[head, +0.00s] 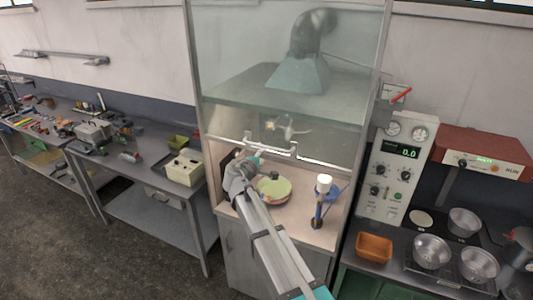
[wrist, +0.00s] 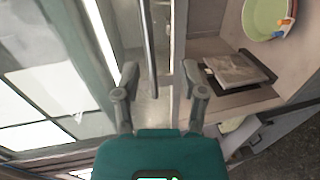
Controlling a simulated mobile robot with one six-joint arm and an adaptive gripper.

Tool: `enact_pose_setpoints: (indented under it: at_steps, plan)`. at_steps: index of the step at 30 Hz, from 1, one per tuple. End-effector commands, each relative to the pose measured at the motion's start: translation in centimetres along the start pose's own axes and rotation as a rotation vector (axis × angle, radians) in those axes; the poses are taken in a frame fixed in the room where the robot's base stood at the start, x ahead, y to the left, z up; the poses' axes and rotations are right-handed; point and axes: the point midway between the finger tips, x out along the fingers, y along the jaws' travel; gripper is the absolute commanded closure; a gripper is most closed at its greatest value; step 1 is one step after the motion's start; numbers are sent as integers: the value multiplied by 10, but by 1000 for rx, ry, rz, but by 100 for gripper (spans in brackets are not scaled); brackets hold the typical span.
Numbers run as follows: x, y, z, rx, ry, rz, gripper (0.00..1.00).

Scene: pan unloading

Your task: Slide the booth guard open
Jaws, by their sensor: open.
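The booth guard (head: 290,100) is a clear glass pane in a tall grey frame. Its lower edge is above the booth floor, leaving a gap below. A pale handle bar (head: 270,145) runs across the lower part of the guard. My gripper (head: 252,163) is by the left part of the handle; the arm partly blocks the view. In the wrist view my gripper (wrist: 158,82) is open, with a grey bar, apparently the handle (wrist: 149,45), running between its fingers. I cannot tell whether they touch it.
Inside the booth are a green round dish (head: 275,186) and a white-topped blue stand (head: 321,188). A control panel (head: 397,165) and several metal pans (head: 431,251) are at the right. A bench (head: 130,152) with tools is at the left.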

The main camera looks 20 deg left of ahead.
Motion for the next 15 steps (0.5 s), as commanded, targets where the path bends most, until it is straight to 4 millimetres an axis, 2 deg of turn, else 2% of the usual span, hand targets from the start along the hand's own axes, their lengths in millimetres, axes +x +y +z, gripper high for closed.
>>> enact_pose_setpoints:
  at_steps: [1, 6, 15]
  plan:
    - [-11, -2, 1, -1, 3, 0, 46]
    - [-34, -7, 1, -2, 1, 1, 46]
    - [-51, -10, 0, -1, 0, 1, 46]
